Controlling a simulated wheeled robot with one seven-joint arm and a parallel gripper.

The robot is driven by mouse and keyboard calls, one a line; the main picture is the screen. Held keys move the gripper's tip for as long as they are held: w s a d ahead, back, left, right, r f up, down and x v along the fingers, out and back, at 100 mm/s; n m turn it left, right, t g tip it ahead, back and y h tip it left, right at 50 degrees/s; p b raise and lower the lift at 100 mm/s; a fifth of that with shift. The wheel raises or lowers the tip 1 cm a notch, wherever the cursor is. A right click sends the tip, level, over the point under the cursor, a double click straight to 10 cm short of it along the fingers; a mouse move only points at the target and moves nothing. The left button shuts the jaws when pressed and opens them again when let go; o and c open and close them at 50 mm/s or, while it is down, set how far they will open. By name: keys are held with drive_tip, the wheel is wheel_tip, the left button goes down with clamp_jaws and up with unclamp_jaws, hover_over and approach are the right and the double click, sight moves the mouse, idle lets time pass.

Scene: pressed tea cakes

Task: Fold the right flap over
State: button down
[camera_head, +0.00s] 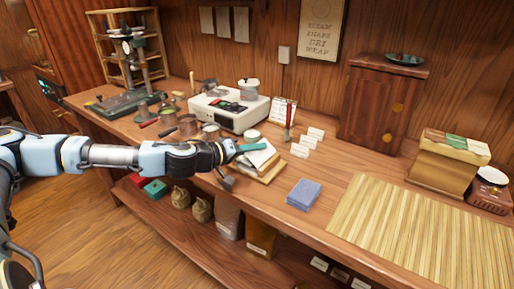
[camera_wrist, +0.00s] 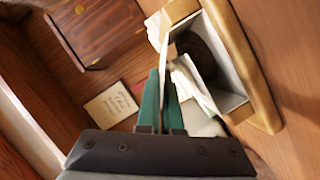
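A dark round tea cake (camera_wrist: 196,54) lies in a white-lined box with a wooden rim (camera_wrist: 252,70) in the wrist view. White paper flaps (camera_wrist: 190,88) stand up along the box's left side. In the head view the white paper (camera_head: 262,154) and wooden edge (camera_head: 271,172) show at the counter's front, partly behind my gripper; the cake is hidden there. My gripper (camera_wrist: 161,72) has two teal fingers almost together, with their tips at the left edge of the paper. It also shows in the head view (camera_head: 251,148). I cannot tell whether paper is pinched between the tips.
A blue block (camera_head: 304,194) and a bamboo mat (camera_head: 420,235) lie to the right on the counter. White cards (camera_head: 307,141), a white scale-like appliance (camera_head: 229,108) and small cups stand behind. A wooden cabinet (camera_head: 384,103) stands at the back.

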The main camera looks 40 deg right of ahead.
drive_tip(key=shift+f, duration=0.1)
drive_tip(key=shift+w+f+b, duration=0.1)
drive_tip(key=shift+f+b, duration=0.1)
drive_tip(key=shift+b, duration=0.35)
drive_tip(key=shift+w+f+n+b, duration=0.1)
drive_tip(key=shift+n+b, duration=0.4)
drive_tip(key=shift+b, duration=0.1)
drive_tip(key=c, duration=1.4)
unclamp_jaws()
drive_tip(key=shift+a, duration=0.1)
drive_tip(key=shift+o, duration=0.2)
